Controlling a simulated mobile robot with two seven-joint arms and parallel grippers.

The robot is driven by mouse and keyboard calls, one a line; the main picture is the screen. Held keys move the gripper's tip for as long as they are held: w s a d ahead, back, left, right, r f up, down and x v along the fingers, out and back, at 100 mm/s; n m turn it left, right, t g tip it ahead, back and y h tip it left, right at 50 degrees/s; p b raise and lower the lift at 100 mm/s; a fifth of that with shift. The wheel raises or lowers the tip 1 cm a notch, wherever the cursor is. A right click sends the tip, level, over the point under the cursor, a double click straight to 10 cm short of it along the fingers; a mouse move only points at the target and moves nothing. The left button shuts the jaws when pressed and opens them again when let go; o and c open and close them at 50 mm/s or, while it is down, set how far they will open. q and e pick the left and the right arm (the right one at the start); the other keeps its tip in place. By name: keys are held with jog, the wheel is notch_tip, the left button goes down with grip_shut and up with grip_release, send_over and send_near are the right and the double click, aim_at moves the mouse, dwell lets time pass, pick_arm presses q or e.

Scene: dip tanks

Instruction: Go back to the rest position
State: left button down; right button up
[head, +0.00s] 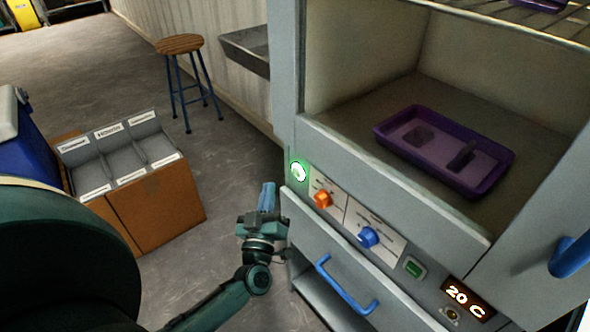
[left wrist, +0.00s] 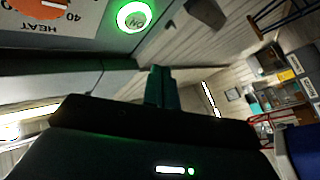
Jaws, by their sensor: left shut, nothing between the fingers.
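My left gripper (head: 268,197) is in front of the grey oven-like cabinet (head: 390,190), left of its control panel and below the lit green button (head: 298,171). Its fingers are shut with nothing between them, and they point up in the head view. In the left wrist view the shut fingers (left wrist: 158,86) show below the glowing green ON button (left wrist: 134,16) and the orange HEAT knob (left wrist: 40,6). I cannot tell from the pictures whether the fingers touch the cabinet. My right gripper is not in view.
A purple tray (head: 385,137) with dark pieces lies in the open chamber. A blue drawer handle (head: 345,290) and an orange knob (head: 322,199) stick out of the cabinet. A sectioned bin (head: 170,200) stands at left, a stool (head: 180,45) behind. Floor between bin and cabinet is clear.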

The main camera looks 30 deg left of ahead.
pick_arm(q)
jog(key=shift+s+a, duration=0.1)
jog(key=shift+s, duration=0.15)
jog(key=shift+r, duration=0.1)
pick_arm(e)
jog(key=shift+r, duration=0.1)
pick_arm(q)
jog(key=s+d+r+m+g+h+p, duration=0.25)
jog(key=s+d+m+h+p, duration=0.25)
jog(key=d+m+h+p, duration=0.45)
jog(key=s+d+m+g+h+p, duration=0.1)
jog(key=s+d+m+g+p, duration=0.1)
jog(key=s+d+g, duration=0.5)
jog(key=s+m, duration=0.1)
jog(key=s, duration=0.3)
jog(key=shift+f+p, duration=0.2)
jog(key=shift+p, duration=0.2)
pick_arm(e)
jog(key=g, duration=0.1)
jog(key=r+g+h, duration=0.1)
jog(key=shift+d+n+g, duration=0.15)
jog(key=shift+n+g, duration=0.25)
pick_arm(q)
jog(key=shift+h, duration=0.25)
